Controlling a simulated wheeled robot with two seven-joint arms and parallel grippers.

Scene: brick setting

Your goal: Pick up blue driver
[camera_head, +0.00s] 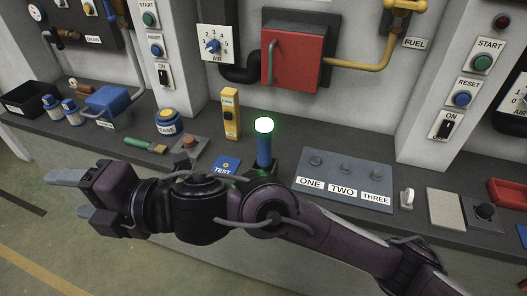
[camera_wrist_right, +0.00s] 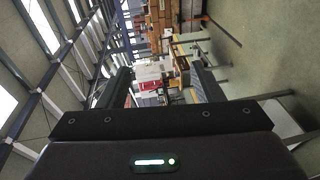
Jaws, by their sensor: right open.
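No screwdriver shape is clear in either view, so I cannot tell for sure which thing is the blue driver. An upright blue cylinder (camera_head: 264,150) with a glowing green top stands in a dark base on the grey bench, behind my right arm in the head view. My right gripper (camera_head: 80,200) is open and empty, well to the left of this cylinder and in front of the bench edge. In the right wrist view my right gripper (camera_wrist_right: 160,85) shows spread fingers with only the distant room between them. My left gripper is not in view.
The bench holds a label plate ONE TWO THREE (camera_head: 345,178), a yellow block (camera_head: 230,112), a yellow-blue grease tin (camera_head: 168,122), a green-handled brush (camera_head: 145,145), blue-white bottles (camera_head: 72,112) and a black bin (camera_head: 22,98). A red box (camera_head: 292,60) juts from the wall.

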